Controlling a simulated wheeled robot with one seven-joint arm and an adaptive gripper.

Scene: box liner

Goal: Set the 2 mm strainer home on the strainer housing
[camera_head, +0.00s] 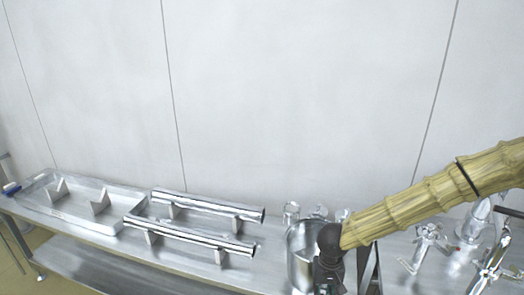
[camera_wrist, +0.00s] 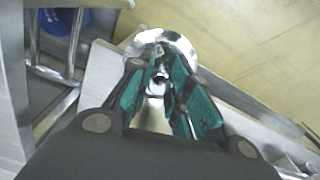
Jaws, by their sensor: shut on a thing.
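My gripper (camera_head: 329,262), at the end of the sleeved arm, points down beside a steel pot-like vessel (camera_head: 300,262) at the bench's front edge. In the wrist view its green fingers (camera_wrist: 160,84) are closed on a shiny metal piece with a round, flange-like end (camera_wrist: 176,43). I take this piece for the strainer; its mesh cannot be made out. In the head view it is hidden behind my gripper and the picture's lower edge. Two polished tubes (camera_head: 208,206) lie on V-shaped rests on the bench. I cannot tell for sure which thing is the strainer housing.
A shallow steel tray (camera_head: 75,215) with V-blocks stands at the bench's left end. Small steel parts (camera_head: 291,211) stand behind the vessel. A blue round thing (camera_wrist: 62,20) shows below in the wrist view.

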